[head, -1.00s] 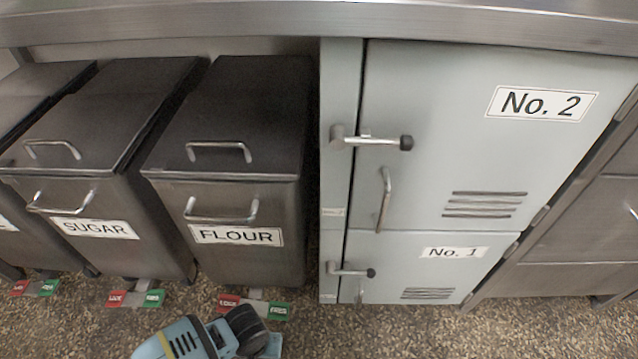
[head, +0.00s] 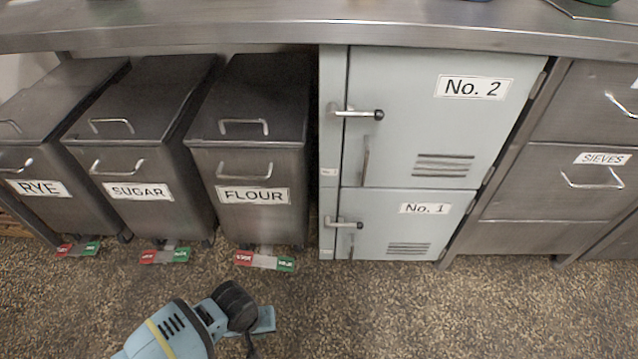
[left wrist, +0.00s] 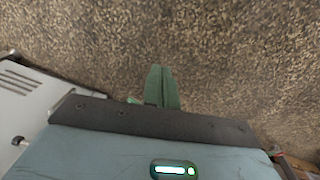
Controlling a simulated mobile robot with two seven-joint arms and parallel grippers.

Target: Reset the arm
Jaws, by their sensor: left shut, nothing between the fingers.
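My left arm comes in at the bottom of the head view, with my left gripper (head: 262,323) low over the speckled floor, in front of the flour bin. In the left wrist view the two green fingers (left wrist: 161,82) are together, with nothing between them and bare floor beyond. The gripper is apart from the bins and lockers. My right gripper is not in view.
The flour bin (head: 247,155), sugar bin (head: 135,150) and rye bin (head: 50,150) stand shut under the steel counter (head: 230,35). The No. 2 locker door (head: 420,125) and No. 1 locker door (head: 385,228) are closed. A sieves drawer (head: 560,205) is right. Front floor is clear.

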